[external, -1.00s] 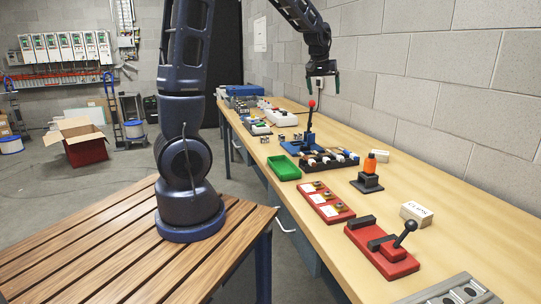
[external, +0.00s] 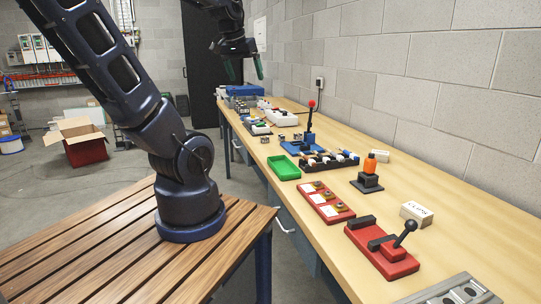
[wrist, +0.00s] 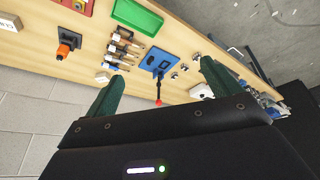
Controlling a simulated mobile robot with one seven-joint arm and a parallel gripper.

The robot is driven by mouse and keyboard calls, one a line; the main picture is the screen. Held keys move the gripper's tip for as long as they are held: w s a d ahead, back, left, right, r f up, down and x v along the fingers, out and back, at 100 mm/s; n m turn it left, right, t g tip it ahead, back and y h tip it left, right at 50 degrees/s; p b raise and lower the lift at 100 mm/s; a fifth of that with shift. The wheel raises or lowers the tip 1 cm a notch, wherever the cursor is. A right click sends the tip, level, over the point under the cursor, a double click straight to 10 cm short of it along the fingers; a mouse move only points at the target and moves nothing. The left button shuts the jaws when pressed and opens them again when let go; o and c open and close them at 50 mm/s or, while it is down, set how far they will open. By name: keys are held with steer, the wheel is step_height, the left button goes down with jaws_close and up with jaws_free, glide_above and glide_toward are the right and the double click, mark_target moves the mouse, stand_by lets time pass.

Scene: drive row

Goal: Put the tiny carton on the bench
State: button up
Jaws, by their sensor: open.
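My gripper (external: 245,72) is open and empty, high above the far part of the wooden bench (external: 468,235). Its two green fingers stand apart in the wrist view (wrist: 158,80). I cannot tell which box is the tiny carton.
A green tray (external: 284,168), a blue fixture with a red-knobbed lever (external: 310,130), a red three-part block (external: 326,203) and a red lever clamp (external: 382,250) occupy the bench. Bare wood lies along the wall side.

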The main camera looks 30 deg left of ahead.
steer(key=s+a+f, duration=0.1)
steer(key=s, duration=0.4)
steer(key=shift+s+a+f+y, duration=0.2)
steer(key=shift+s+a+y, duration=0.05)
steer(key=shift+s+y, duration=0.1)
stand_by(1.0)
